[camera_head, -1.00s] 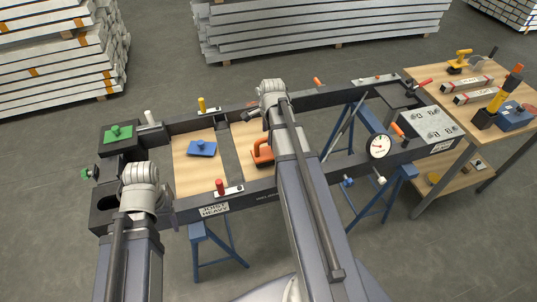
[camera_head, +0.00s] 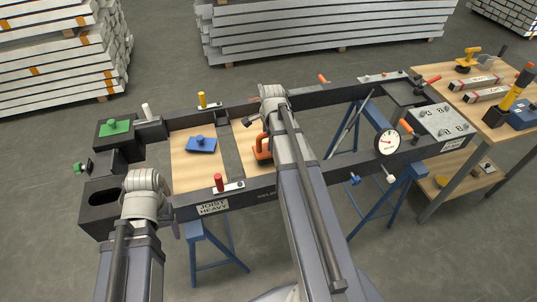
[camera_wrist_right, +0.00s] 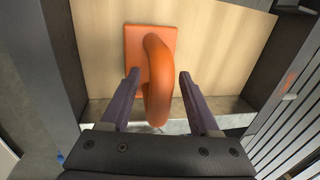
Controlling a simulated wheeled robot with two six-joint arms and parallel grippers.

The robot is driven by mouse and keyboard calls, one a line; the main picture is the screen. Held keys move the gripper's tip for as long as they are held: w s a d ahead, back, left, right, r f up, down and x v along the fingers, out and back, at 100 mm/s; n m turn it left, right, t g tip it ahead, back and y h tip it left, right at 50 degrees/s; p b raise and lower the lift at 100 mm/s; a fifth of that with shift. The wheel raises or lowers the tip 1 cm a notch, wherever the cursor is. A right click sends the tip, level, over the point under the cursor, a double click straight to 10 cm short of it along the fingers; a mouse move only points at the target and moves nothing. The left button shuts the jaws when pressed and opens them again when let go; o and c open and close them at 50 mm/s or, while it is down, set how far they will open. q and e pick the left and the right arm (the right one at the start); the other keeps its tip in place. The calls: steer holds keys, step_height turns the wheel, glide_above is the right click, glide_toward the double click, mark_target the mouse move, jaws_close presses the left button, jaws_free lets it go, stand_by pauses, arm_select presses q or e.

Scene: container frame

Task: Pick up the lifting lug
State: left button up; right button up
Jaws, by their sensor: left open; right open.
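The orange lifting lug (camera_head: 262,148), a flat base plate with a thick ring, sits on the wooden panel inside the dark frame; my right arm partly covers it. In the right wrist view the lug's ring (camera_wrist_right: 158,90) stands between the two fingers of my right gripper (camera_wrist_right: 159,78). That gripper is open, with one finger on each side of the ring and a visible gap on the right. In the head view the right fingertips are mostly hidden. My left gripper (camera_head: 142,205) is open at the frame's left end, largely hidden by its own wrist.
The dark frame (camera_head: 330,170) rests on blue trestles. It carries a blue lug (camera_head: 201,145), a green lug (camera_head: 116,127), a red-handled clamp (camera_head: 219,182) and a round gauge (camera_head: 387,142). A wooden bench (camera_head: 445,90) with tools stands at right. Beam stacks (camera_head: 320,30) lie behind.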

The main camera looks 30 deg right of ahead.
steer(key=shift+f, duration=0.25)
steer(key=shift+c, duration=0.4)
jaws_close()
stand_by(0.9)
